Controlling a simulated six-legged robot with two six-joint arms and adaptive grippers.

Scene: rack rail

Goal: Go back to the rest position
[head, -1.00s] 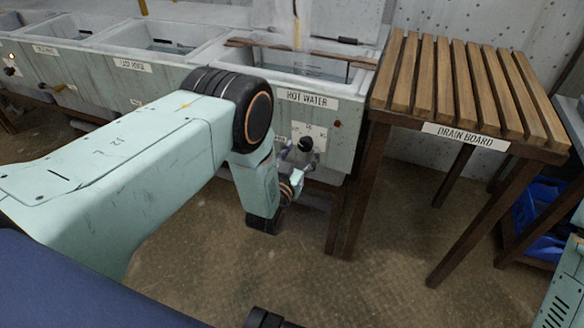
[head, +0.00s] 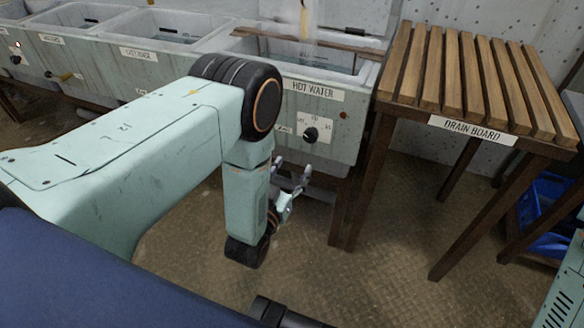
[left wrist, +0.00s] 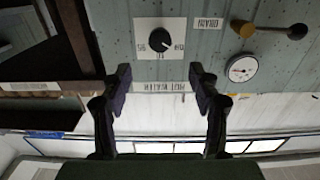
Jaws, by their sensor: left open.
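My left gripper (head: 292,168) is open and empty, in front of and a little below the hot water tank's front panel (head: 347,125) in the head view. Its two fingers stand wide apart in the left wrist view (left wrist: 161,85), with nothing between them. The black knob (head: 311,134) sits on a white dial plate on that panel, apart from the fingers. The knob also shows upside down in the left wrist view (left wrist: 164,41); its setting is too small to read surely. My right gripper is out of view.
The slatted drain board (head: 433,62) stands right of the tank, its dark legs close to my left gripper's right side. A round gauge (left wrist: 242,68) and a lever (left wrist: 270,30) are on the panel. A blue crate (head: 545,215) lies far right. Open floor (head: 385,240) is in front.

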